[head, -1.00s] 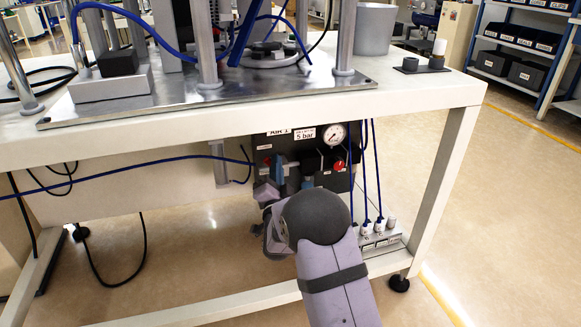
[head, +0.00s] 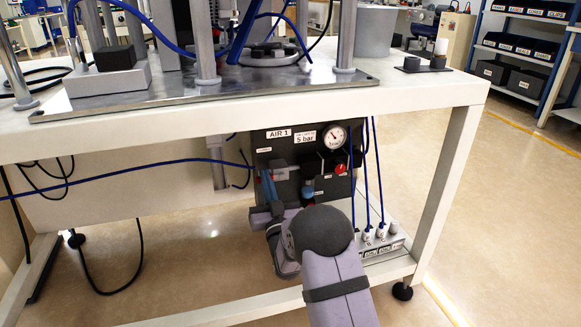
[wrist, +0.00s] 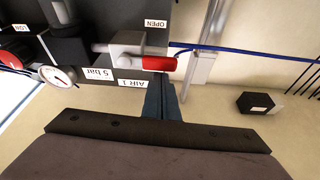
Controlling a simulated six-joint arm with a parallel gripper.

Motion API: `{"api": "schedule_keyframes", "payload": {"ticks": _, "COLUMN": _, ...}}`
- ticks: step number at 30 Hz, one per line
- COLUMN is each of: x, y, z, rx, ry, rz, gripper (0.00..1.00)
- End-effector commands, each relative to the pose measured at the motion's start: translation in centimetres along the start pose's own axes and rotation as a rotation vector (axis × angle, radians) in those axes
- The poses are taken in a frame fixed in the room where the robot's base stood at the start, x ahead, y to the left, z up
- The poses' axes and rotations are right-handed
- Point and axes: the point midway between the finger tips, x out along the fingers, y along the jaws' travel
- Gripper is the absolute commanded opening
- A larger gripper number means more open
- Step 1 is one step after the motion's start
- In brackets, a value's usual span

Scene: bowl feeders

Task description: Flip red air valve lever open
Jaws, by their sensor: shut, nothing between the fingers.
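The red air valve lever (wrist: 158,63) shows in the wrist view, lying sideways at the end of a grey valve body (wrist: 122,50) on the dark air panel. An OPEN label (wrist: 155,23) is beside it. My gripper (wrist: 167,84) is shut and empty; its blue fingers point at the lever and their tips are close beside it. I cannot tell whether they touch. In the head view my gripper (head: 265,178) is at the panel's left edge under the bench, and I cannot make out the lever clearly there.
The panel (head: 290,155) carries a pressure gauge (head: 334,137), a red knob (head: 340,169) and a blue-bowled unit (head: 308,188). A blue hose (head: 120,164) runs in from the left. The bench top (head: 150,128) is above, with its right leg (head: 445,190) to the right.

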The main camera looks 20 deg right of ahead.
Motion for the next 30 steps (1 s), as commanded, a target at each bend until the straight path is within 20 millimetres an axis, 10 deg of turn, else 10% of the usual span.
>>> {"api": "schedule_keyframes", "payload": {"ticks": 30, "x": 0.3, "y": -0.2, "z": -1.0, "rx": 0.004, "ry": -0.002, "rz": 0.001, "gripper": 0.0}}
